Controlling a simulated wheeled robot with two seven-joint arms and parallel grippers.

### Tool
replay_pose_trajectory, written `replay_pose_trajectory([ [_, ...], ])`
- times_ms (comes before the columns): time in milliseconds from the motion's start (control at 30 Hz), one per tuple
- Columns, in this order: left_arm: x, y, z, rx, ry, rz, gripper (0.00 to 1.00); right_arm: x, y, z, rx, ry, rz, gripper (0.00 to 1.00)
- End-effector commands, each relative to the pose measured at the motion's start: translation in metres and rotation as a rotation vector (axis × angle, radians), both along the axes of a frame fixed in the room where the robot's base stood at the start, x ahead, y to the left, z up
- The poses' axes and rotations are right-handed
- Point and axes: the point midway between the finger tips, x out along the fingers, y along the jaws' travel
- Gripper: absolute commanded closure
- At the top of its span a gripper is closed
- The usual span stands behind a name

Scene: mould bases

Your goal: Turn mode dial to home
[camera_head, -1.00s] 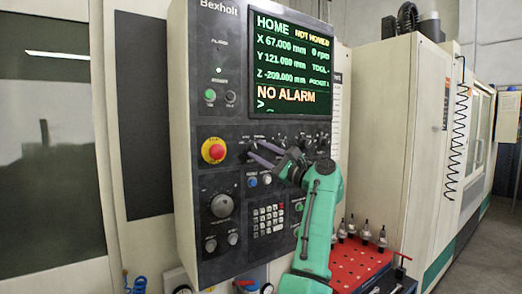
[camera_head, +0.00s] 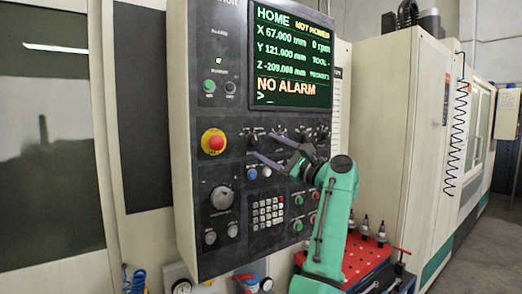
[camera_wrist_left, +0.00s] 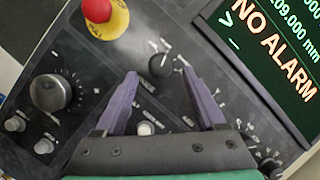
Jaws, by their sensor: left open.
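The mode dial, seemingly the black knob (camera_head: 252,138) right of the emergency stop, sits on the machine's control panel (camera_head: 188,170). In the left wrist view the knob (camera_wrist_left: 160,65) shows just beyond and between the purple fingertips, with white marks around it. My left gripper (camera_head: 261,143) is open, its fingers pointing at the panel just right of the knob; it also shows in the left wrist view (camera_wrist_left: 160,73). Nothing is between the fingers. The screen (camera_head: 292,60) reads HOME, NOT HOMED and NO ALARM. The dial's exact pointing is too small to tell. My right gripper is out of view.
A red emergency stop (camera_head: 215,142) on a yellow base is left of the knob. Other knobs, buttons and a keypad (camera_head: 267,212) lie around and below the fingers. A red perforated tray (camera_head: 360,262) with several tool holders stands at lower right.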

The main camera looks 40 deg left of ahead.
Motion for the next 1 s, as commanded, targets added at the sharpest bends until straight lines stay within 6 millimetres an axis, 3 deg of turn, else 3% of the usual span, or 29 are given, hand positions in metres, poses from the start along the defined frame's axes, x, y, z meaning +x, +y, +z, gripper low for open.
replay_pose_trajectory([
  [33,0.0,-0.016,-0.012,0.002,0.0,-0.004,0.28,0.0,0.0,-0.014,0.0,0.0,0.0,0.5],
  [200,-0.002,-0.065,-0.026,0.0,0.001,-0.004,0.28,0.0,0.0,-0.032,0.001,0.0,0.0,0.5],
  [400,-0.004,-0.1,-0.033,0.0,0.0,-0.001,0.28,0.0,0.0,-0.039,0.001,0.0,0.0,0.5],
  [933,-0.005,-0.104,-0.033,0.001,0.002,0.001,0.28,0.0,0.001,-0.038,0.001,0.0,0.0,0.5],
  [1000,0.001,-0.104,-0.04,0.028,0.045,0.006,0.28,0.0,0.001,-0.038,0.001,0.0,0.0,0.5],
])
